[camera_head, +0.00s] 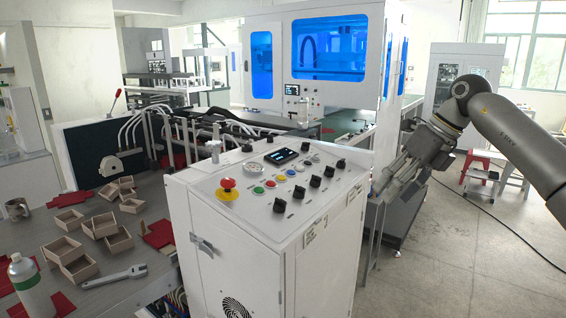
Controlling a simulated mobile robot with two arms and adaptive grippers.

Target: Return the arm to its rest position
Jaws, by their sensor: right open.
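My right arm comes in from the right edge, bends at the elbow and reaches left and down. My right gripper (388,184) is open beside the right side of the white control cabinet (265,225), with nothing seen between its fingers. I cannot tell whether it touches the cabinet. The cabinet's sloped top carries a red emergency-stop button (227,185), a small dark screen (281,156), several coloured buttons and black knobs. My left gripper is not in view.
A grey worktable (150,212) at left holds several open brown boxes (103,226), red sheets, a wrench (116,276) and a bottle (33,289). A white machine with blue windows (330,47) stands behind.

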